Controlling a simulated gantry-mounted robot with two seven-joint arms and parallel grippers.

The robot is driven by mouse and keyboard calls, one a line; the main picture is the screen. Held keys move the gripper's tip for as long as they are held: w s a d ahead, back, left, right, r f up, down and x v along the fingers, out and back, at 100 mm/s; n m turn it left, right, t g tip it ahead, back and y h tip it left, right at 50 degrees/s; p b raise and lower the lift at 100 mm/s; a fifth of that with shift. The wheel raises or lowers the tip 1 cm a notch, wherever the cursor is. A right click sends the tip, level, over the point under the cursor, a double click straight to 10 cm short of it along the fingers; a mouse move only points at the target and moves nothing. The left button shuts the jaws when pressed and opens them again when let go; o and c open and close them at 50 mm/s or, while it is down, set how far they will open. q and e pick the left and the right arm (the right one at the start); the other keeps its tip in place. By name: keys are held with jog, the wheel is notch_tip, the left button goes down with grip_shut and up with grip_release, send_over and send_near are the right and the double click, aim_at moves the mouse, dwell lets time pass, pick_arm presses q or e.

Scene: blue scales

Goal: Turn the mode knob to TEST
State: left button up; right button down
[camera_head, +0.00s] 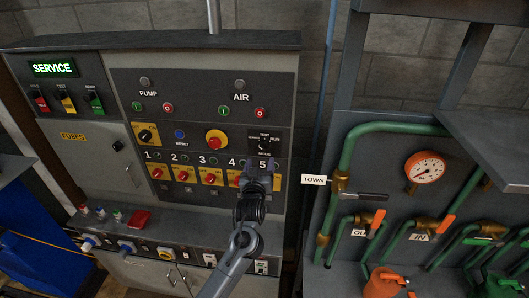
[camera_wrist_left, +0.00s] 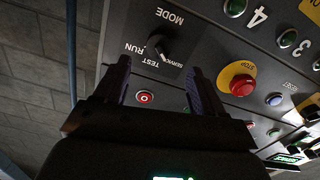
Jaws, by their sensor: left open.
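The black mode knob (camera_head: 264,145) sits on a dark plate at the right of the control panel, marked TEST above, RUN to the right, SERVICE to the left and MODE below. It shows in the left wrist view (camera_wrist_left: 162,46), upside down; I cannot tell for sure which mark it points to. A lit green sign (camera_head: 53,68) reads SERVICE. My left gripper (camera_head: 260,170) is open just below the knob in the head view. In the wrist view its fingers (camera_wrist_left: 160,68) stand apart, one to each side of the knob, with nothing between them. My right gripper is not in view.
A red stop button (camera_head: 216,139) on yellow and several numbered switches are left of the knob. The AIR buttons (camera_head: 260,114) are above it. A blue pipe runs past the panel's right edge. Green pipes with a gauge (camera_head: 425,167) stand further right.

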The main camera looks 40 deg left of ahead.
aim_at(263, 150)
pick_arm(q)
jog(key=shift+p+x, duration=0.4)
jog(key=shift+x, duration=3.6)
jog(key=c, duration=1.1)
jog(key=shift+o, duration=0.2)
